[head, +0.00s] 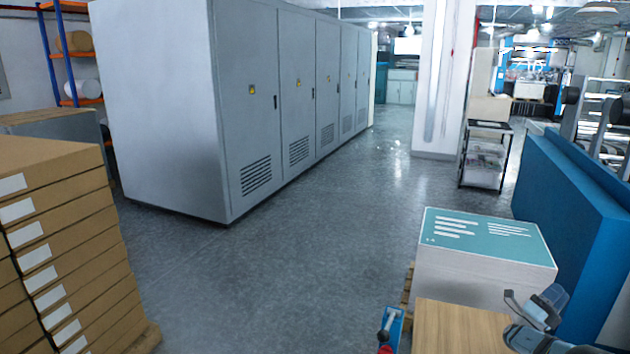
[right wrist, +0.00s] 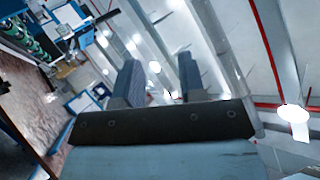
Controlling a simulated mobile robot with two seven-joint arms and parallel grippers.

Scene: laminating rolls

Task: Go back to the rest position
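My right gripper (head: 532,303) is at the lower right of the head view, in front of the white stack with a teal top (head: 485,235). In the right wrist view my right gripper (right wrist: 159,70) has its two fingers wide apart with nothing between them. The wrist camera looks up past the fingers to the ceiling, tilted. My left gripper shows in neither view.
A wooden surface (head: 460,328) lies at the bottom, beside the teal-topped stack. A blue machine panel (head: 572,215) stands to the right. Stacked brown boxes (head: 70,250) stand at left, and grey cabinets (head: 165,110) behind. The grey floor (head: 300,260) between is clear.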

